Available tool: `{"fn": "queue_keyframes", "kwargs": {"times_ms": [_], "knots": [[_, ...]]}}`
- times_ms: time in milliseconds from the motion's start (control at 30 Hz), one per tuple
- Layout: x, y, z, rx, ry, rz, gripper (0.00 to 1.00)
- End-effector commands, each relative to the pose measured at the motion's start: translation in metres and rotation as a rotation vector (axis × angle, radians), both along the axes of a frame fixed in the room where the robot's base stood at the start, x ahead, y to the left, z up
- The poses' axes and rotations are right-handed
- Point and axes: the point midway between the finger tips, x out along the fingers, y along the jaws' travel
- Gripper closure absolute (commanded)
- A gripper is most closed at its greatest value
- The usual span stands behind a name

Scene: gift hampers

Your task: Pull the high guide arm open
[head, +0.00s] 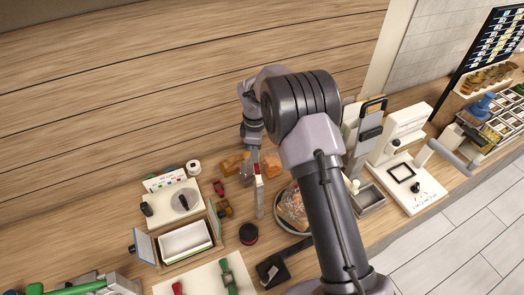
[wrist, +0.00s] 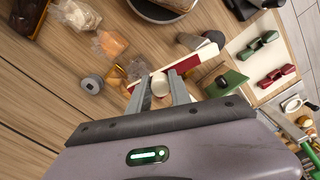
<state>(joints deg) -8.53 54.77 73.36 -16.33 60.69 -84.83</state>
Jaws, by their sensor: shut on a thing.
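The guide arm (wrist: 205,55) shows in the wrist view as a long pale bar with a dark red side, crossing just beyond my fingertips. A round cream knob (wrist: 160,86) is at this bar, between the fingers. My gripper (wrist: 162,88) is shut on the knob. In the head view my gripper (head: 256,158) is above the counter, pointing down, and the guide arm (head: 259,195) is a narrow pale strip with a red patch below it. How the bar is mounted is hidden.
A dark round plate (head: 281,222) with a wrapped loaf is right of the bar, partly behind my arm. An open-lidded box (head: 185,240) and a white device with a dial (head: 172,204) are at left. Small packets (head: 232,163) and a dark round jar (head: 248,233) are close by.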

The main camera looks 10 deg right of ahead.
Motion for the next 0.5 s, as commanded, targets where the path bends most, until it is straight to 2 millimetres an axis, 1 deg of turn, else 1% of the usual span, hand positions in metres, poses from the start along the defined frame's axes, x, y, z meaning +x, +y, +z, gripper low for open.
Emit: {"fn": "queue_keyframes", "kwargs": {"times_ms": [200,500], "knots": [[0.0,0.012,0.002,0.0,-0.003,0.134,1.0],[-0.002,0.02,0.001,0.001,-0.002,0.234,1.0]]}}
